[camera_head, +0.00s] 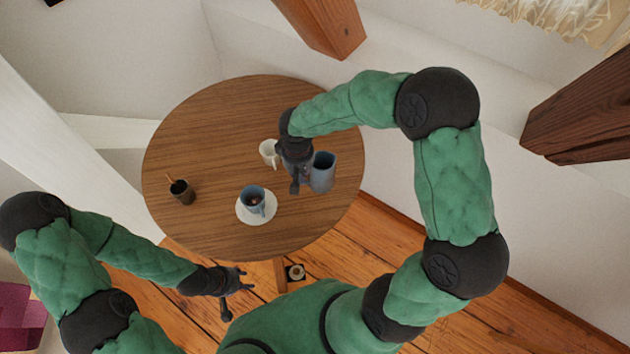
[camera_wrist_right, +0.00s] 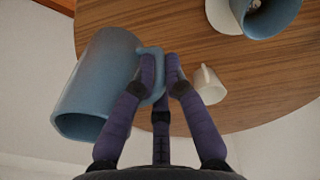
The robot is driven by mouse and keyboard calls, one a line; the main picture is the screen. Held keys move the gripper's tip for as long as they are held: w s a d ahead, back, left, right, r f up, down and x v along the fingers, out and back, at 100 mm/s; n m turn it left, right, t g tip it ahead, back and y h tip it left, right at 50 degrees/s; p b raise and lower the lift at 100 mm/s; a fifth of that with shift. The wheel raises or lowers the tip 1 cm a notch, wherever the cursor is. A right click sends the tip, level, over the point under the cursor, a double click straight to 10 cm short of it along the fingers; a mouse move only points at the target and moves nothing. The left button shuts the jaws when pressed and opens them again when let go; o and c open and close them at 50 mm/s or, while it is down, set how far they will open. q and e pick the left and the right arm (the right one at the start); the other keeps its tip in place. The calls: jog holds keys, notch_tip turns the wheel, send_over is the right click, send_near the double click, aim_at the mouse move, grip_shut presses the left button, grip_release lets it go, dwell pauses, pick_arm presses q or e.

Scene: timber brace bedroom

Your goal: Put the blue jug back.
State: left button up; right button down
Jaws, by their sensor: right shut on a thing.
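The blue jug (camera_head: 322,172) is at the right part of the round table in the head view. It is large at the left of the right wrist view (camera_wrist_right: 92,88), with its handle towards my fingers. My right gripper (camera_head: 298,184) is shut on the jug's handle, and its fingertips meet there in the right wrist view (camera_wrist_right: 160,70). Whether the jug's base touches the table cannot be told. My left gripper (camera_head: 242,281) is open and empty, low in front of the table's near edge.
The round wooden table (camera_head: 220,115) also bears a white cup (camera_head: 268,152), a blue cup (camera_head: 253,198) on a white saucer (camera_head: 242,215), and a dark cup (camera_head: 181,191) with a stick in it. Timber braces (camera_head: 330,28) stand behind and right. The table's back left is clear.

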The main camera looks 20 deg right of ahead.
jog(key=s+a+r+n+b, duration=0.1)
jog(key=s+a+r+n, duration=0.3)
jog(key=s+a+n, duration=0.25)
jog(key=shift+w+d+f+b, duration=0.85)
jog(key=shift+w+d+f, duration=0.7)
jog(key=shift+f, duration=0.7)
jog(key=shift+w+d+f+b, duration=0.9)
jog(key=shift+w+d+f, duration=0.4)
jog(key=shift+w+f, duration=0.75)
jog(key=shift+w+d+f+b, duration=0.85)
jog(key=shift+w+d+f, duration=0.65)
jog(key=shift+f, duration=0.9)
jog(key=shift+a+f, duration=0.1)
jog(key=c, duration=1.6)
grip_release()
jog(key=shift+f, duration=0.1)
jog(key=o, duration=0.3)
